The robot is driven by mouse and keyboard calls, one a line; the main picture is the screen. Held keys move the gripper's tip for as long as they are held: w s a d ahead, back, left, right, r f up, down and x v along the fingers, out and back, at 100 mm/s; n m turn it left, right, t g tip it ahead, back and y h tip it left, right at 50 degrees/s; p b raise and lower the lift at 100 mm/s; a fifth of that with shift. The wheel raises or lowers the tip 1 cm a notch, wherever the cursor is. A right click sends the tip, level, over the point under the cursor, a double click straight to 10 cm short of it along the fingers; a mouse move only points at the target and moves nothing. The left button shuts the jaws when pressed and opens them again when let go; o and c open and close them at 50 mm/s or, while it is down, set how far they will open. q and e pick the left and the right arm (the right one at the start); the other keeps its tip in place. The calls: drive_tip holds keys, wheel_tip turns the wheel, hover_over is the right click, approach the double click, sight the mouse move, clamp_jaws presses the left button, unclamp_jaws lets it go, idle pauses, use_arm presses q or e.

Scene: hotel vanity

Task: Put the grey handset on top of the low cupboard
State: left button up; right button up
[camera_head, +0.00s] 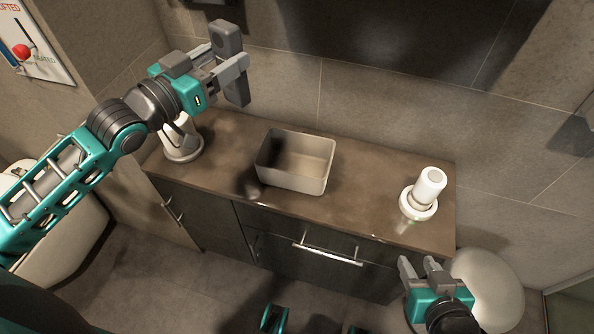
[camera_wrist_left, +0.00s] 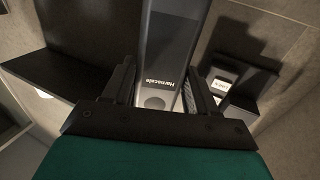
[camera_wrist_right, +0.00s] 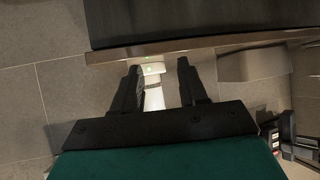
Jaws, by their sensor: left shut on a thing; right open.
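The grey handset (camera_head: 226,38) is held by my left gripper (camera_head: 229,66), raised in the air above the left end of the low cupboard. In the left wrist view the handset (camera_wrist_left: 172,45) shows between the two fingers, with lettering on its face. The low cupboard (camera_head: 350,205) has a brown top and dark fronts with metal handles. My right gripper (camera_head: 419,264) is open and empty, low in front of the cupboard's right end. It also shows in the right wrist view (camera_wrist_right: 160,80).
On the cupboard top stand a white object (camera_head: 182,148) at the left, a beige open bin (camera_head: 316,184) in the middle and a white cylinder on a round base (camera_head: 430,186) at the right. Bare top lies between bin and cylinder. A white round shape (camera_head: 490,285) is at lower right.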

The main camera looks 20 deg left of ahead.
use_arm(q)
drive_tip(key=shift+w+a+r+h+b, duration=0.1)
drive_tip(key=shift+w+a+h+b, duration=0.2)
drive_tip(key=shift+a+b, duration=0.2)
drive_tip(key=shift+a+m, duration=0.15)
drive_tip(key=shift+m, duration=0.15)
wheel_tip(320, 180, down, 20)
drive_tip(key=b, duration=0.7)
drive_tip(key=shift+b, duration=0.3)
drive_tip(key=o, duration=1.1)
drive_tip(key=shift+w, duration=0.1)
use_arm(e)
wheel_tip(320, 180, down, 6)
drive_tip(key=w+a, duration=0.1)
drive_tip(key=shift+a+y, duration=0.3)
drive_tip(key=shift+y, duration=0.1)
